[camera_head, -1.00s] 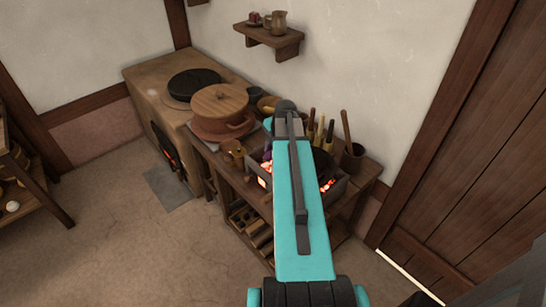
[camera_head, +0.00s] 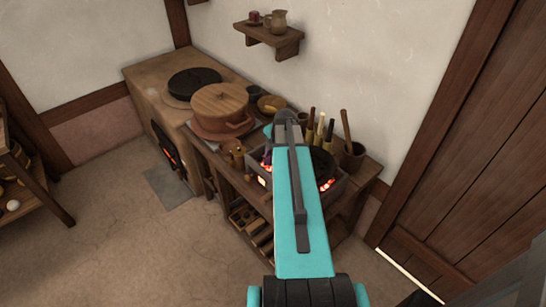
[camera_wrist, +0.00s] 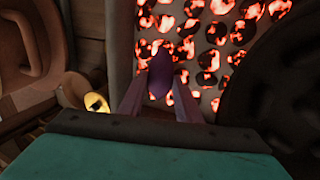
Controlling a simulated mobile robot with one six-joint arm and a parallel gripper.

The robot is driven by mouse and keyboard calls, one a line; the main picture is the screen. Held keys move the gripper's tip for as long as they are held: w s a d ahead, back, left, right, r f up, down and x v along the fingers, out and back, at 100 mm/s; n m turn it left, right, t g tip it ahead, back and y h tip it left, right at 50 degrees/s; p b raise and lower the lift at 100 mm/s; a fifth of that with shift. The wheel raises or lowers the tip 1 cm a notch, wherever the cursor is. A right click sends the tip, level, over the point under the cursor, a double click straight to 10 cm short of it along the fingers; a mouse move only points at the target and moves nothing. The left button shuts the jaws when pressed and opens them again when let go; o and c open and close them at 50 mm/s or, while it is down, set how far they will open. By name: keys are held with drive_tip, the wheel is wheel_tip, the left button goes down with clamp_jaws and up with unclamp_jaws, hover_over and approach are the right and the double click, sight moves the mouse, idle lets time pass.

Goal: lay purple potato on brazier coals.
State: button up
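The purple potato (camera_wrist: 160,73) is between the fingertips of my gripper (camera_wrist: 160,88) in the wrist view, and the fingers look closed on it. It is over the left part of the glowing brazier coals (camera_wrist: 208,35); whether its underside touches them I cannot tell. In the head view the brazier (camera_head: 340,187) stands on the wooden bench, mostly hidden behind my teal arm, with red coals (camera_head: 327,184) showing at its edges. A small purple patch at the arm's left edge looks like the potato (camera_head: 266,158).
A dark round pan or grate (camera_wrist: 275,85) covers the brazier's right side. A lidded clay pot (camera_head: 220,112) and a small brown jug (camera_head: 233,150) stand left of it. Upright-handled tools (camera_head: 320,127) and a cup (camera_head: 352,157) stand behind and right.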

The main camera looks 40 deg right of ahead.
drive_tip(key=shift+o, duration=0.5)
drive_tip(key=shift+r, duration=0.1)
drive_tip(key=shift+r, duration=0.15)
drive_tip(key=b+v, duration=0.1)
drive_tip(key=v, duration=1.1)
idle(0.7)
